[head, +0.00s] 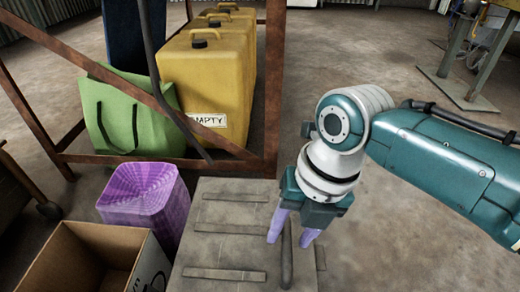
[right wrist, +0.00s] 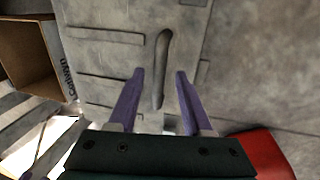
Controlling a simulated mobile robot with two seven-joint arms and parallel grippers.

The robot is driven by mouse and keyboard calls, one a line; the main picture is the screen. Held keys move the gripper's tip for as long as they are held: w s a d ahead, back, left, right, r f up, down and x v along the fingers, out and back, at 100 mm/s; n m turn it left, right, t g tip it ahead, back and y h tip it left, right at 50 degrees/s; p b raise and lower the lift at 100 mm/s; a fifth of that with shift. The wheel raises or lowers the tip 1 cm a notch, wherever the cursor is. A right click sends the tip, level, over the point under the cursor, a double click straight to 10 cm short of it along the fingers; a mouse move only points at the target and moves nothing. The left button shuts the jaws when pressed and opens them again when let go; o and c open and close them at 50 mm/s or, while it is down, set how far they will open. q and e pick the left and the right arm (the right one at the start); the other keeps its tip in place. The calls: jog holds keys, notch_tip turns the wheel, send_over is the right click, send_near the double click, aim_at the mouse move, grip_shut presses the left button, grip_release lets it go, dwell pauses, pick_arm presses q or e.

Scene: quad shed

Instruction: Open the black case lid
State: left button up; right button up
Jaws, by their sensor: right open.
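The case (head: 228,240) looks dusty grey rather than black, with raised ribs across its flat lid. It stands at the bottom middle of the head view, and the lid looks shut. A long bar-like handle (head: 287,262) runs along the lid near its right side. My right gripper (head: 293,232) is open over that handle, pointing down with purple fingers. In the right wrist view the handle (right wrist: 163,62) lies between the open fingers (right wrist: 160,74); I cannot tell whether they touch it. My left gripper is not in view.
An open cardboard box (head: 85,262) and a purple basket (head: 146,198) stand left of the case. Behind is a rusty rack (head: 270,85) with yellow canisters (head: 205,75) and a green bag (head: 125,118). A red thing (right wrist: 265,155) shows in the wrist view.

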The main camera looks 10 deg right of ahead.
grip_shut()
dwell(1.4)
